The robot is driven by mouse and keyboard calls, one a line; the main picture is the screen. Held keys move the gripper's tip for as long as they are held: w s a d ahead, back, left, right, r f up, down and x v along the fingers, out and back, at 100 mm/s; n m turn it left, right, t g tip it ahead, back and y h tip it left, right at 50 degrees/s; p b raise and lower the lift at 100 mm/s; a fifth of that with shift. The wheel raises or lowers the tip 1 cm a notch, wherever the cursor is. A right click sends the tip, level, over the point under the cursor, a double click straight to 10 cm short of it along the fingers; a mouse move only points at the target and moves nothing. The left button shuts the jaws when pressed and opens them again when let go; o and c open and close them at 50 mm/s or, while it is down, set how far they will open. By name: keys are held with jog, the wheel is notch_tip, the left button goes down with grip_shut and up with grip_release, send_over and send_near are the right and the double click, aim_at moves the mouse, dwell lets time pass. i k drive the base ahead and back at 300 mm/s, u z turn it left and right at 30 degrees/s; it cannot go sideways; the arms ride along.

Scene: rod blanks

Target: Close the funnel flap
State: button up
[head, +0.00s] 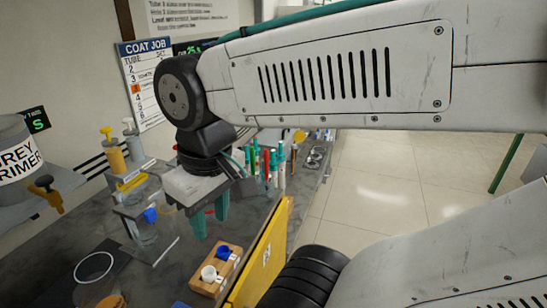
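My gripper (211,222) has teal fingers that point down over the bench. The fingers stand apart with nothing seen between them. A clear funnel-like vessel (143,228) stands to the left of my gripper, apart from it. It has a blue part (151,215) on its side and a yellow strip (132,183) at its top. I cannot tell for sure which part is the flap, or whether it is open or shut.
A grey primer hopper (18,160) with a brown valve (46,190) is at the left. A wooden block (208,285) with white and blue pieces and a yellow panel (262,255) stand in front. Several green and red tubes (270,165) stand behind my gripper.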

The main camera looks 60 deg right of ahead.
aim_at(300, 136)
jog(key=k, duration=0.5)
jog(key=z, duration=2.65)
jog(key=i, duration=6.2)
jog(key=u, duration=3.4)
